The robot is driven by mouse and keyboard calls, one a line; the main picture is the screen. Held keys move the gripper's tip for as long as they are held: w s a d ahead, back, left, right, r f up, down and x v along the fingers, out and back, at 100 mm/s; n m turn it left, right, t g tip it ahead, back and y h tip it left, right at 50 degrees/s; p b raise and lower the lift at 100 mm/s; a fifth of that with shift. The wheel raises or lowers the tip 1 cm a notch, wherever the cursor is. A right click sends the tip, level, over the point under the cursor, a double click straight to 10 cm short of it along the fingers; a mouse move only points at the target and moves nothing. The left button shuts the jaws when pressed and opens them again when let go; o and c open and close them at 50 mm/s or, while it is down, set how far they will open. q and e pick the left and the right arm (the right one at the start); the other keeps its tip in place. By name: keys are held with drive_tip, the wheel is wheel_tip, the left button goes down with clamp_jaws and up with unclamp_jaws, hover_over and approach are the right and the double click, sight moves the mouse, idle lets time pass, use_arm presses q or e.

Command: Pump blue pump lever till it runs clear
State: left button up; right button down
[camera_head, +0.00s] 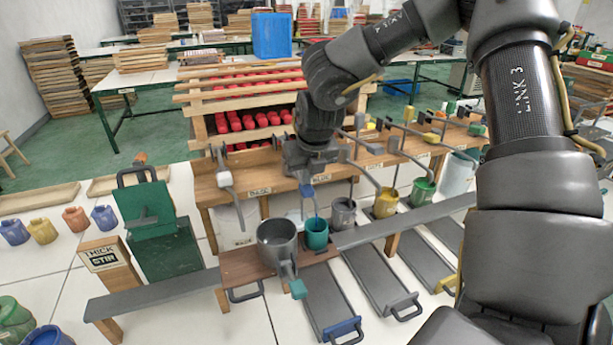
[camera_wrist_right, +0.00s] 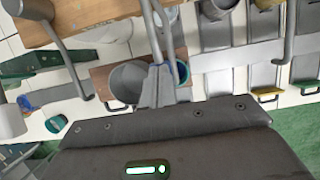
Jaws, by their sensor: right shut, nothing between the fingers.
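My right gripper (camera_head: 304,176) hangs over the pump bench, fingers pointing down and shut with nothing between them. A blue-tipped part, seemingly the blue pump lever (camera_head: 307,191), shows just below the fingers; I cannot tell whether they touch. A thin blue line, stream or spout, runs down from it to a green cup (camera_head: 316,238). In the right wrist view the shut fingers (camera_wrist_right: 162,88) lie beside grey rods, with blue bits near their tips. A large grey mug (camera_head: 276,248) stands left of the green cup on a brown board. My left gripper is out of view.
Grey (camera_head: 343,215), yellow (camera_head: 386,204) and green (camera_head: 423,190) cups stand to the right under other pump spouts. A wooden block reading THICK STIR (camera_head: 104,258) and a green stand (camera_head: 150,215) are at left.

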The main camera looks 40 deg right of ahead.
drive_tip(key=shift+r+p, duration=0.2)
drive_tip(key=shift+p, duration=0.15)
wheel_tip(320, 180, up, 10)
drive_tip(key=p, duration=0.5)
